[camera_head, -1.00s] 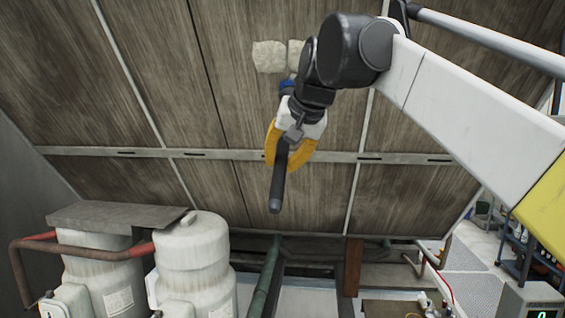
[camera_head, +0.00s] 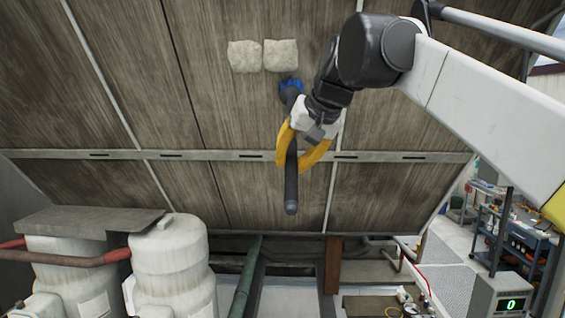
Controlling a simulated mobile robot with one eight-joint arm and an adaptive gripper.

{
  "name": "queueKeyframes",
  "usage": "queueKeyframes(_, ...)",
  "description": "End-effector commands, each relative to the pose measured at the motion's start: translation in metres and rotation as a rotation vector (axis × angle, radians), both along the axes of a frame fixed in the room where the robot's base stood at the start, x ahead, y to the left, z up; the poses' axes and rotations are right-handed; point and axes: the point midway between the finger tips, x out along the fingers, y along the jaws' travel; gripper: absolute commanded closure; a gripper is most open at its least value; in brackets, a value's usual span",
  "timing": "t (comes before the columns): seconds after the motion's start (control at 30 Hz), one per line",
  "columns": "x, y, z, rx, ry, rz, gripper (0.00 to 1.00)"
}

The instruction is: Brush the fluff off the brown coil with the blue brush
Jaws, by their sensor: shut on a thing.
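The brown coil (camera_head: 232,110) is a large slanted panel with fine vertical lines and pale frame strips, filling the upper part of the view. Two pale fluff patches, a left one (camera_head: 244,57) and a right one (camera_head: 281,55), sit side by side near its top. My gripper (camera_head: 290,158), with yellow fingers, is shut on the dark handle of the blue brush (camera_head: 291,86). The handle points down toward me. The blue brush end is just below the right fluff patch; I cannot tell whether it touches the coil. Part of the brush is hidden by my gripper.
Two white tanks (camera_head: 172,262) with brown and red pipes stand at the lower left. A green pipe (camera_head: 243,280) and a brown post (camera_head: 332,263) are below the coil. A grey box with a display (camera_head: 500,297) and a blue shelf cart (camera_head: 523,245) stand at right.

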Motion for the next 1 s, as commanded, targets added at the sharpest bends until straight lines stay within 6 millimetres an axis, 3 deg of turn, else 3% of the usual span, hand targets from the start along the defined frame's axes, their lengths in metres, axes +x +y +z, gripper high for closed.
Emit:
queueKeyframes(0.43,0.000,-0.001,0.001,0.001,-0.001,0.000,1.00)
queueKeyframes(1.0,0.002,0.041,0.001,0.000,-0.002,0.002,1.00)
